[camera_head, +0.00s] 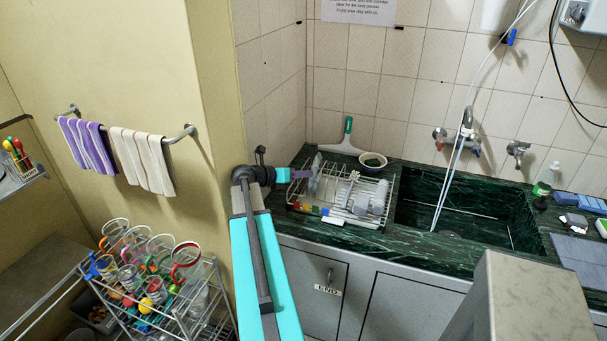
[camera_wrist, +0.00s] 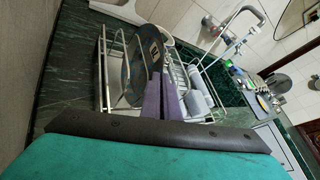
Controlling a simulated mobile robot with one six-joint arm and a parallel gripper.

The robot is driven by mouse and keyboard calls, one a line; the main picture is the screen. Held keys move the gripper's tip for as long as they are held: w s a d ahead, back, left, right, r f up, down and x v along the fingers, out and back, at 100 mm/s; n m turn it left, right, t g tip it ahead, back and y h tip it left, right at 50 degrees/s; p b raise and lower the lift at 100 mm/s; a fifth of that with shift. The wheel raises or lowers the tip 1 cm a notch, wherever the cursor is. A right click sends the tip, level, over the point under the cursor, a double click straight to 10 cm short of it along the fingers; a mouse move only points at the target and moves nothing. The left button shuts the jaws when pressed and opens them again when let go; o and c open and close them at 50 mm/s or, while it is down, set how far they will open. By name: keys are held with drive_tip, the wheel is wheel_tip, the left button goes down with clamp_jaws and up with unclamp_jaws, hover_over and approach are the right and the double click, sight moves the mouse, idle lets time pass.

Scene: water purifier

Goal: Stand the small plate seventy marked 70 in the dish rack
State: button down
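A grey-blue plate (camera_head: 315,175) stands on edge at the left end of the dish rack (camera_head: 298,208). In the wrist view the plate (camera_wrist: 136,68) stands steeply between the rack wires, with a small pale mark near its upper right edge that I cannot read. My gripper (camera_head: 305,173) reaches in from the left, its purple fingertips close against the plate. In the wrist view my gripper (camera_wrist: 161,82) has one finger in front of the plate's face and the other just right of its edge, with a narrow gap between. Whether the fingers press on the plate is unclear.
The rack also holds white cups (camera_head: 361,203) and colored pieces. A bowl (camera_head: 373,160) and a green-handled squeegee (camera_head: 347,136) are behind it. The sink (camera_head: 465,205) is to its right, the yellow wall (camera_head: 211,80) to its left. A glass rack (camera_head: 190,310) stands low at left.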

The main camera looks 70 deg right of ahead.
drive_tip(key=shift+f, duration=0.1)
drive_tip(key=c, duration=2)
unclamp_jaws()
drive_tip(key=shift+a, duration=0.1)
drive_tip(key=s+a+r+b, duration=0.1)
drive_tip(key=a, duration=0.2)
drive_tip(key=s+a+r+b, duration=0.2)
drive_tip(key=a, duration=0.1)
drive_tip(key=s+a+r+b, duration=0.1)
drive_tip(key=a+b, duration=0.1)
drive_tip(key=a, duration=0.1)
drive_tip(key=shift+s+a+r, duration=0.3)
drive_tip(key=shift+s+r, duration=0.05)
drive_tip(key=shift+s, duration=0.05)
